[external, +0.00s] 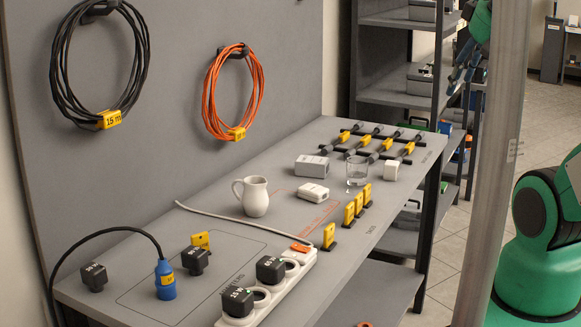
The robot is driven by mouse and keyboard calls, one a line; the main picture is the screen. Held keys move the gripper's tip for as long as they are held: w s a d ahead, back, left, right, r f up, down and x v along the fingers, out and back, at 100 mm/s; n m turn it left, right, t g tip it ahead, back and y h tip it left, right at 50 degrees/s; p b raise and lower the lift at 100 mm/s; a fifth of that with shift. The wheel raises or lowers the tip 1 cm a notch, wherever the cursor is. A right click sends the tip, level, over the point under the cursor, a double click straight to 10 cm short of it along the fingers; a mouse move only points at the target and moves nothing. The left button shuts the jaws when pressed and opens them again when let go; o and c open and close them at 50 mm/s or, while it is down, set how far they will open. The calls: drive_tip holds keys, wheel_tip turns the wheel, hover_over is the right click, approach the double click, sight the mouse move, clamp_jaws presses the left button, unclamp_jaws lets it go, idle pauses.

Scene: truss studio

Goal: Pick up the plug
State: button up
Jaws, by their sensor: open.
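A blue plug (166,281) stands upright on the grey bench (130,245) at the front left, with a black cable arching from its top to the left edge. Black block-shaped adapters also stand there: one (94,277) left of the blue plug and one (195,261) right of it. Two more, (270,269) and (238,301), sit in the white power strip (290,288). Which of these the task means by the plug, I cannot tell. My gripper (462,75) is at the upper right, small and partly hidden by the metal post, open, far from the plugs.
A white jug (254,197), a glass (357,172), white boxes (312,165) and yellow tags (349,212) stand on the bench. Black (137,60) and orange (208,95) cable coils hang on the back panel. A metal post (497,170) stands in front of my arm. Shelves are behind.

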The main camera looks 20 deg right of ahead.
drive_tip(key=w+a+g+y, duration=0.1)
drive_tip(key=w+a+g, duration=0.1)
drive_tip(key=w+a, duration=1.15)
drive_tip(key=w+a+f+g+b, duration=0.1)
drive_tip(key=w+a+f, duration=0.2)
drive_tip(key=a, duration=0.5)
drive_tip(key=w+a+f+g, duration=0.1)
drive_tip(key=w+a+f, duration=0.1)
drive_tip(key=a, duration=0.7)
drive_tip(key=g+h, duration=0.1)
drive_tip(key=g, duration=0.1)
hover_over(162, 259)
drive_tip(key=f, duration=2.1)
drive_tip(key=shift+w+d+f+b, duration=0.2)
drive_tip(key=shift+w+d+b, duration=0.05)
drive_tip(key=shift+b, duration=0.1)
drive_tip(key=shift+s+a+f, duration=0.25)
drive_tip(key=shift+a+f, duration=0.05)
drive_tip(key=shift+a, duration=0.05)
drive_tip(key=shift+f+b, duration=0.75)
drive_tip(key=shift+f, duration=3.5)
